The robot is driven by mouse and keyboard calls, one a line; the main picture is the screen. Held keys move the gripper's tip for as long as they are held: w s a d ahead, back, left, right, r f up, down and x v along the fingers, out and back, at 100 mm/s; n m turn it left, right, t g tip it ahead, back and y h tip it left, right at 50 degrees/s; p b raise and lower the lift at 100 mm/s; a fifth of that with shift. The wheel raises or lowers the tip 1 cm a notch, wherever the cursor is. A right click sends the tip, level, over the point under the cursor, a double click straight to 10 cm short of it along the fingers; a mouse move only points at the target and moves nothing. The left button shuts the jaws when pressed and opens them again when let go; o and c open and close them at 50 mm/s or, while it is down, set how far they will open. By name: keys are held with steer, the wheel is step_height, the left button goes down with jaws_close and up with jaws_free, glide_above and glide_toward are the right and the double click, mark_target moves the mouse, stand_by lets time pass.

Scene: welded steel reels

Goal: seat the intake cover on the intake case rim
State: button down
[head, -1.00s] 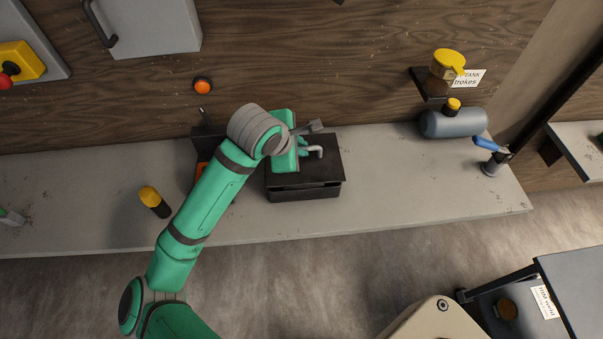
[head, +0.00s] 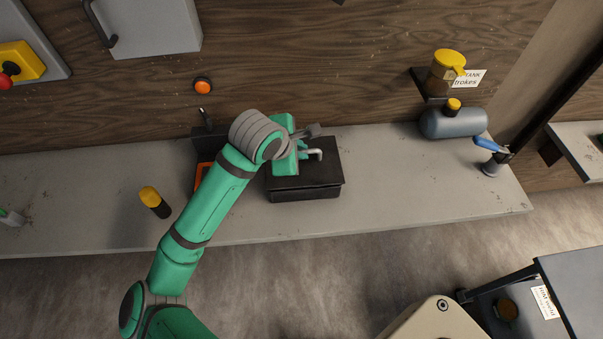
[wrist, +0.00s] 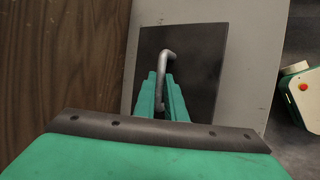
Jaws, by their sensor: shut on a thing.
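The intake cover (head: 325,172) is a dark flat plate with a bent grey handle (head: 315,154). The intake case (head: 305,194) is a dark box on the bench, directly beneath the cover. In the head view the cover lies over the case with no clear gap along the front edge. My gripper (head: 304,153) is shut on the cover's handle. In the wrist view the green fingers (wrist: 162,100) close around the handle (wrist: 166,65) above the cover (wrist: 206,85). The case rim is hidden under the cover.
The grey bench (head: 420,195) is clear right of the case. A grey tank (head: 453,123) and a blue-handled device (head: 490,155) stand at the right.

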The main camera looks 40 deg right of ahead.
steer(key=shift+f, duration=0.8)
stand_by(1.4)
steer(key=shift+s, duration=0.15)
stand_by(0.3)
steer(key=c, duration=1.7)
jaws_free()
steer(key=shift+c, duration=0.2)
